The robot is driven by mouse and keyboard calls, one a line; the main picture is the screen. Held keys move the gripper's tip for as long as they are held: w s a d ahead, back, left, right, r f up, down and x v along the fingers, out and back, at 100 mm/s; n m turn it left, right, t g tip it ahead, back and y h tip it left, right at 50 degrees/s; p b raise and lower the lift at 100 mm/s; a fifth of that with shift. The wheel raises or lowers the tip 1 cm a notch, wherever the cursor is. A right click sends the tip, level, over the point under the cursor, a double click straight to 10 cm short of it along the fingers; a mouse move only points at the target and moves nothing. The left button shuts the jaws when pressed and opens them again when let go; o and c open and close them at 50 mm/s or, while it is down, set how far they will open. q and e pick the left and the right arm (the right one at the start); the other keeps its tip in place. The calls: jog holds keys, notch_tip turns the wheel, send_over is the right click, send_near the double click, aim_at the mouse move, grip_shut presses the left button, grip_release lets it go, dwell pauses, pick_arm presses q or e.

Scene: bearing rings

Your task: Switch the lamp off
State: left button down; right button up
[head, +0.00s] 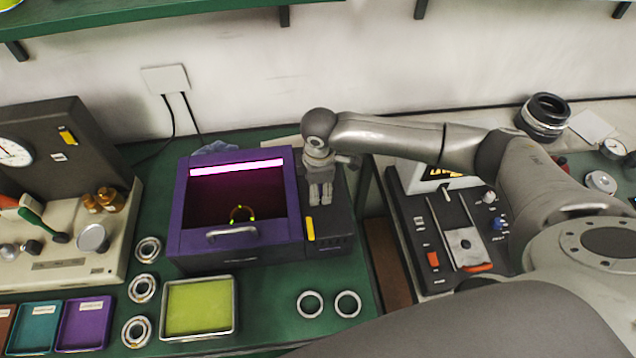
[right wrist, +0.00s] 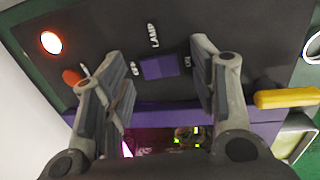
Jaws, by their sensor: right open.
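The lamp (head: 237,167) is a bright pinkish-white strip at the top of the purple viewing box (head: 178,205); it is lit. A ring (head: 241,214) with glowing yellow-green spots lies inside. My right gripper (head: 321,198) is over the dark control panel (head: 342,222) on the box's right side. In the right wrist view, my right gripper (right wrist: 157,68) is open and empty. Its fingers appear either side of a purple switch (right wrist: 159,67), beside the word LAMP; contact cannot be told. An indicator (right wrist: 51,42) glows orange-white. My left gripper is not in view.
A yellow bar (head: 310,229) sits on the panel's front left. A green-yellow tray (head: 199,306) and several bearing rings (head: 310,304) lie in front and left of the box. A device with knobs (head: 440,235) stands to the right, under my right arm.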

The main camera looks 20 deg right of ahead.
jog(key=c, duration=1)
jog(key=shift+w+r+g+p, duration=0.1)
jog(key=shift+r+g+p, duration=0.05)
jog(key=shift+g+p, duration=0.3)
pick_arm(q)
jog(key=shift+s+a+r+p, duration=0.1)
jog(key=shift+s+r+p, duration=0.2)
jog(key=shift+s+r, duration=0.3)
pick_arm(e)
jog(key=shift+w+g, duration=0.1)
jog(key=shift+g, duration=0.15)
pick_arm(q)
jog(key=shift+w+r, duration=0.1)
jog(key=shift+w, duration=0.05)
pick_arm(e)
jog(key=o, duration=1)
